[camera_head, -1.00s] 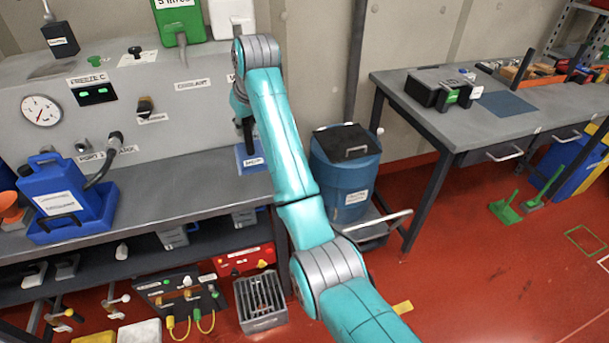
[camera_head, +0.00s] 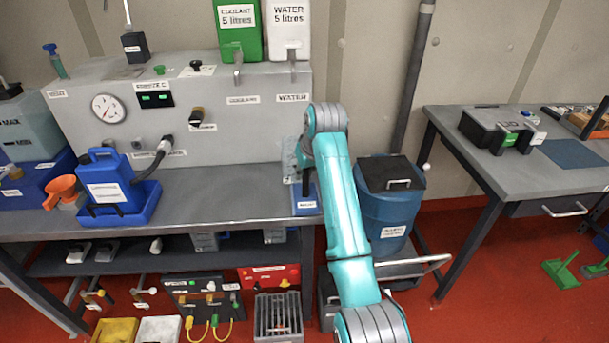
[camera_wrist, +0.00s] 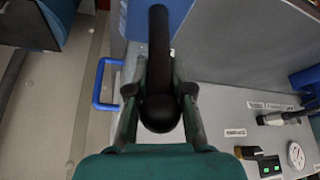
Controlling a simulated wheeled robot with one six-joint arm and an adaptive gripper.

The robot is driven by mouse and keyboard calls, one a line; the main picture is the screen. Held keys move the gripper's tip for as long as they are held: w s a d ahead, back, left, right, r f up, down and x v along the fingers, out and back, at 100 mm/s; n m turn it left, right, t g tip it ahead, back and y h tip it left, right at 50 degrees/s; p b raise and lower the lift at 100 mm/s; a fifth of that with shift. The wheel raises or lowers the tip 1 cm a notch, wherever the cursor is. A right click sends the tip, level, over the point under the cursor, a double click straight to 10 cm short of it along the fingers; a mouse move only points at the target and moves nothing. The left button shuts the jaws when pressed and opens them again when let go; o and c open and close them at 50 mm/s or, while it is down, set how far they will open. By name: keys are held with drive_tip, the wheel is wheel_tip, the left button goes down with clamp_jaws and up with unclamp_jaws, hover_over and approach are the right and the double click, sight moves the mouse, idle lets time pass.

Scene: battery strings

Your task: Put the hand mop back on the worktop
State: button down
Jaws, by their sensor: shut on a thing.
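The hand mop shows in the wrist view as a dark rounded handle (camera_wrist: 158,70) standing between my gripper's fingers (camera_wrist: 158,95). My gripper is shut on this handle. In the head view my gripper (camera_head: 305,178) is at the right end of the grey worktop (camera_head: 215,200), partly hidden by my arm. A blue labelled piece (camera_head: 304,203) lies directly below it. Blue also shows beyond the handle at the top of the wrist view. I cannot tell whether this blue is the mop's head or a separate base, nor whether the mop touches the worktop.
A grey panel unit (camera_head: 225,125) with a gauge backs the worktop. A blue jug (camera_head: 108,185) stands in a blue tray on the left. A blue drum (camera_head: 390,215) stands beyond the right end. The worktop between jug and gripper is clear.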

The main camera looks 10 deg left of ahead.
drive_tip(key=shift+f, duration=0.6)
drive_tip(key=shift+f, duration=0.1)
drive_tip(key=c, duration=1)
unclamp_jaws()
drive_tip(key=shift+c, duration=0.2)
drive_tip(key=shift+r, duration=0.4)
drive_tip(key=v, duration=1.1)
drive_tip(key=shift+s, duration=0.2)
drive_tip(key=shift+d+r, duration=0.1)
drive_tip(key=shift+d, duration=0.05)
